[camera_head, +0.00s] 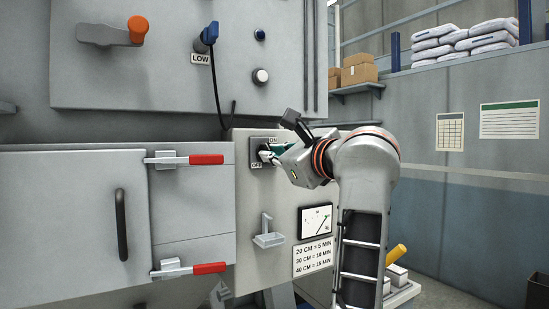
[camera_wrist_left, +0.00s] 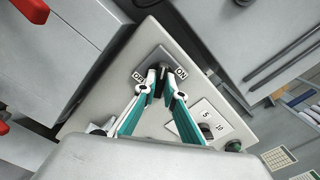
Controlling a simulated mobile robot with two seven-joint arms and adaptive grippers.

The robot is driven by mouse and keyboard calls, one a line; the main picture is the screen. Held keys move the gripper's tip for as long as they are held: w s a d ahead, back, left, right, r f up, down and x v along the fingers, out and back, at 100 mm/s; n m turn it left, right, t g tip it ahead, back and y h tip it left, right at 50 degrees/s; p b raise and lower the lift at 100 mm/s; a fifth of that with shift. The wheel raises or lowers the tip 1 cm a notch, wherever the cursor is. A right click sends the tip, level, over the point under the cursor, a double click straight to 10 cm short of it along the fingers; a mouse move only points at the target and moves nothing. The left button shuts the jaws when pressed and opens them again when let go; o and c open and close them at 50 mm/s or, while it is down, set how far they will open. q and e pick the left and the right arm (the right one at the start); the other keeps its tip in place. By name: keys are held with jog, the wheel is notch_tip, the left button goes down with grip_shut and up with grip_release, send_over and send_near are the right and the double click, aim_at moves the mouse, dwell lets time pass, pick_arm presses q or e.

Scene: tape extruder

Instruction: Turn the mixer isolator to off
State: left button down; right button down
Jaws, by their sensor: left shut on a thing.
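The mixer isolator is a dark square plate (camera_head: 256,144) with ON and OFF labels, on a grey control box. The plate also shows in the left wrist view (camera_wrist_left: 156,58), with OFF left of the fingertips and ON right of them. My left gripper (camera_head: 268,153) is at the plate, its fingers shut on the dark isolator handle. The wrist view shows its teal fingers closing together at the handle (camera_wrist_left: 159,84). The fingertips hide much of the handle, so I cannot tell its exact angle. My right gripper is not clearly seen.
Below the isolator are a small tray-like bracket (camera_head: 268,236), a gauge (camera_head: 315,222) and a minutes chart (camera_head: 313,256). A cabinet door with red-handled latches (camera_head: 206,160) stands left. A blue LOW switch (camera_head: 208,36) with a hanging cable is above.

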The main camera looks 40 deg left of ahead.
pick_arm(q)
jog(key=shift+n+b, duration=1.8)
jog(key=shift+n, duration=3.8)
jog(key=shift+r, duration=0.1)
jog(key=c, duration=2.1)
grip_release()
jog(key=shift+c, duration=0.2)
jog(key=v, duration=0.7)
jog(key=shift+d, duration=0.25)
